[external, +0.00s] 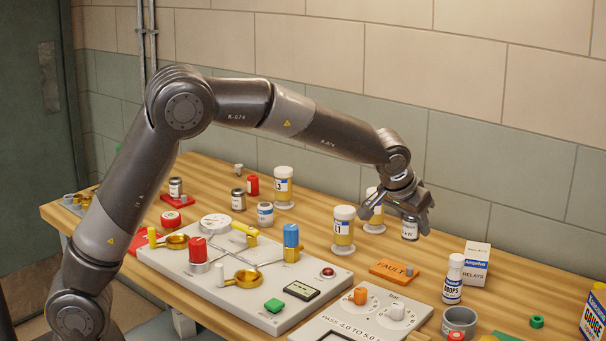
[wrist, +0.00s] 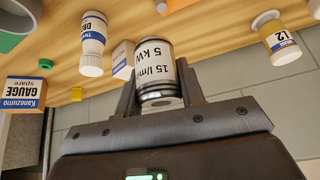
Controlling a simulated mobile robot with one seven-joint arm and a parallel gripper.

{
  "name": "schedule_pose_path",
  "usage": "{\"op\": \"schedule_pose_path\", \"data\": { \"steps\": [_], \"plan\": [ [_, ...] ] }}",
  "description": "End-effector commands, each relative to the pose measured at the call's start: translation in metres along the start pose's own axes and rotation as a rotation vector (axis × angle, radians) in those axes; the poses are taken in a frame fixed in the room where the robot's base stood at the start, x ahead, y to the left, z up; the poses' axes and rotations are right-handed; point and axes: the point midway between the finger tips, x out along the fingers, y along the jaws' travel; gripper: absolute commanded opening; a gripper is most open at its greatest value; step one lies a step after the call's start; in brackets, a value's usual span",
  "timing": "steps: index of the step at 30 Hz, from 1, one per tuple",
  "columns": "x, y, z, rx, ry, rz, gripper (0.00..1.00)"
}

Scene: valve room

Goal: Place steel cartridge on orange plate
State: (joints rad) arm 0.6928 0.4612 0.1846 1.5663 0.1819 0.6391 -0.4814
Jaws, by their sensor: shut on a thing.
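My gripper (external: 411,208) is shut on the steel cartridge (external: 410,230), a small metal can with a white label. In the wrist view the cartridge (wrist: 157,60) sits between the two fingers, its label reading 15 l/min and 5 kW upside down. It appears held above the table, behind the orange plate and a little to its right in the external view. The orange plate (external: 394,271), marked FAULT, lies flat on the table and looks bare. Part of the cartridge's upper end is hidden by the fingers in the external view.
A yellow-filled jar marked L1 (external: 343,232) stands left of the plate, another jar (external: 374,212) behind it. A white drops bottle (external: 453,280) and a relays box (external: 474,264) stand to the right. The valve panel (external: 250,310) and gauge panel (external: 340,320) lie in front.

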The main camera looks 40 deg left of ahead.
Motion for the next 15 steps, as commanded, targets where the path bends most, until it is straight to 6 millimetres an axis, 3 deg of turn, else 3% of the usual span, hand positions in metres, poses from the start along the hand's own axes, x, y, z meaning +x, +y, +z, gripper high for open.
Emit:
{"op": "schedule_pose_path", "data": {
  "steps": [3,9,15],
  "plan": [
    [-0.016,0.003,0.025,-0.001,0.0,0.005,0.05],
    [-0.025,0.001,0.046,-0.007,-0.001,0.009,0.05],
    [0.001,-0.024,0.041,-0.011,-0.005,0.005,0.05]
  ]
}}
